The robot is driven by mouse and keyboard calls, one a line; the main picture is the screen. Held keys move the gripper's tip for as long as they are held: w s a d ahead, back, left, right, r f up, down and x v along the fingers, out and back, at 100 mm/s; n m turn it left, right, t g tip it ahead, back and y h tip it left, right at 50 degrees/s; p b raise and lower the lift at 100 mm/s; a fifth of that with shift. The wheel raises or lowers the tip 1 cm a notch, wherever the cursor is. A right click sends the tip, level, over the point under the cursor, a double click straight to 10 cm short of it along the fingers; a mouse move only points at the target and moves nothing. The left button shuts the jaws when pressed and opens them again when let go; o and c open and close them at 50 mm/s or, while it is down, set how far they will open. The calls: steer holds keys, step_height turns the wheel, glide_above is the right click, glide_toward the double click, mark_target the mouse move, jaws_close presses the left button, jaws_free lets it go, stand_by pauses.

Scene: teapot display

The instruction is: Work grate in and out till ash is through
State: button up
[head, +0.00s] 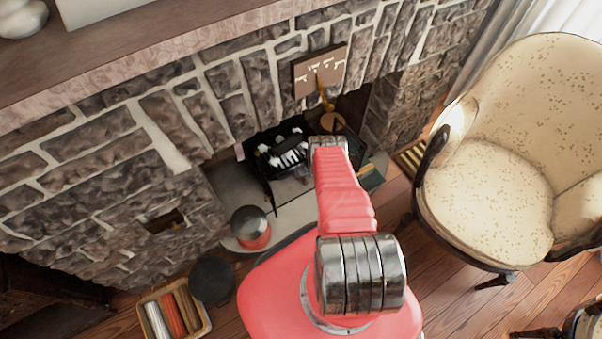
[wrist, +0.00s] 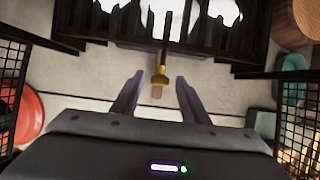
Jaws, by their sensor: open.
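The black grate (wrist: 110,28) stands at the top of the wrist view with pale lumps (wrist: 215,8) on it. It also shows in the fireplace in the head view (head: 268,140), partly hidden. A dark rod with a brass collar and a pale tip (wrist: 158,80) sticks out from the grate towards me. My gripper (wrist: 158,88) is open, with one finger on each side of the tip and a visible gap to both. I cannot tell whether the tip is at finger height. In the head view my arm hides the fingers. I cannot make out any ash.
Black mesh panels flank my gripper, left (wrist: 10,85) and right (wrist: 300,120). A red-based pot with a dark top (head: 250,228) stands left of my arm. A brown plaque (head: 320,70) hangs above the opening. A cream armchair (head: 485,190) stands right; a basket (head: 205,318) lies lower left.

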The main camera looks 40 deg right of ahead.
steer(key=shift+c, duration=0.5)
jaws_close()
